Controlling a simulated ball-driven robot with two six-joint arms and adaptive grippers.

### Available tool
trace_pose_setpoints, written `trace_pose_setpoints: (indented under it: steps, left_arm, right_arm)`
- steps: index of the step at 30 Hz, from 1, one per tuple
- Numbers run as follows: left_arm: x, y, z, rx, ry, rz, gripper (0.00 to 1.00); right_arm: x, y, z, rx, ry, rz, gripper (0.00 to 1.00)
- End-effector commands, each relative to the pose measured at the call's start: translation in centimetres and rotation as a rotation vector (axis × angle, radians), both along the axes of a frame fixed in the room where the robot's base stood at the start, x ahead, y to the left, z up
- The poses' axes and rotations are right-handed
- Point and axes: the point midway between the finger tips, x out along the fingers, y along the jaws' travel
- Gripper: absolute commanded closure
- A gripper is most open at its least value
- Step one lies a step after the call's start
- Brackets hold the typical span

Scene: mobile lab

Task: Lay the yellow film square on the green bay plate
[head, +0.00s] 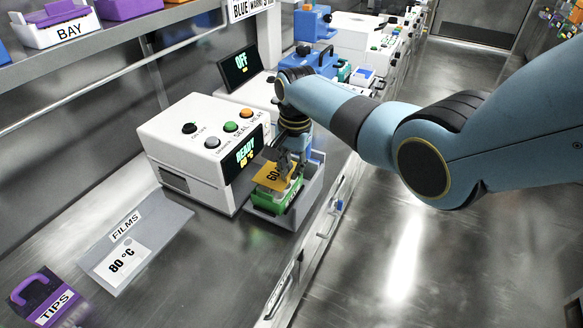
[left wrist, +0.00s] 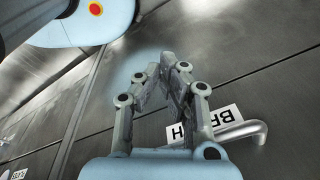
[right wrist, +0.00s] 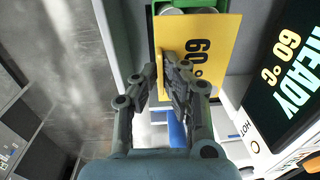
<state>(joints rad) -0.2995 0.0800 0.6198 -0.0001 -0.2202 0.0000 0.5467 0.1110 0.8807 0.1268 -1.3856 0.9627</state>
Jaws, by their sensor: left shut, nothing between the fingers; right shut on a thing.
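The yellow film square (head: 266,182), marked 60, is at the grey bay in front of the white sealer. My right gripper (head: 284,162) is shut on it. In the right wrist view the film (right wrist: 222,50) extends from the fingertips (right wrist: 170,72). The green bay plate (head: 272,202) is directly below the film and partly hidden by it. I cannot tell whether film and plate touch. My left gripper (left wrist: 165,72) is shut and empty, seen only in the left wrist view near a metal handle.
The white sealer (head: 195,145) has a display reading READY 60 °C (head: 244,155). The grey drawer (head: 302,205) surrounds the plate. A FILMS holder (head: 165,220) with a white 80 °C film (head: 122,262) and a purple TIPS box (head: 42,298) lie on the bench at left.

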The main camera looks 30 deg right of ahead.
Motion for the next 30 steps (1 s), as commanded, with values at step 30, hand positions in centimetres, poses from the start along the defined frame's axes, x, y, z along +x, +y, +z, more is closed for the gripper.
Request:
trace_pose_setpoints:
  steps: [30]
  left_arm:
    - [0.0, 0.0, -1.7, 0.0, 0.001, 0.0, 1.0]
  right_arm:
    - [0.0, 0.0, -2.5, 0.0, 0.0, 0.0, 1.0]
